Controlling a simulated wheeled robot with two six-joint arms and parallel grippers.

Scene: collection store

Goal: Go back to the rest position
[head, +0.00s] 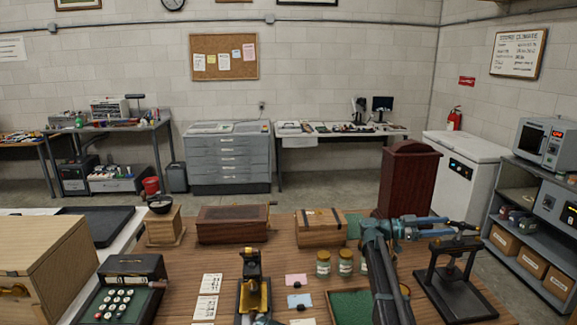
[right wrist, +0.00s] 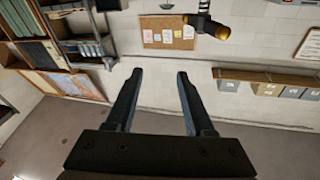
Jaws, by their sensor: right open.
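My right gripper (right wrist: 157,74) is open in the right wrist view, with two dark fingers spread apart and nothing between them. It points out over the room toward the far wall. In the head view my right arm rises from the bottom edge, over the right half of the table, and bends to the right at its blue joints. My left gripper is not in view.
The wooden table (head: 278,262) carries a dark press (head: 455,300), a tall red-brown case (head: 408,180), a wooden box (head: 320,232), glass jars (head: 323,265), a green-lined tray (head: 350,306) and a keyed machine (head: 120,297). Open floor lies beyond.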

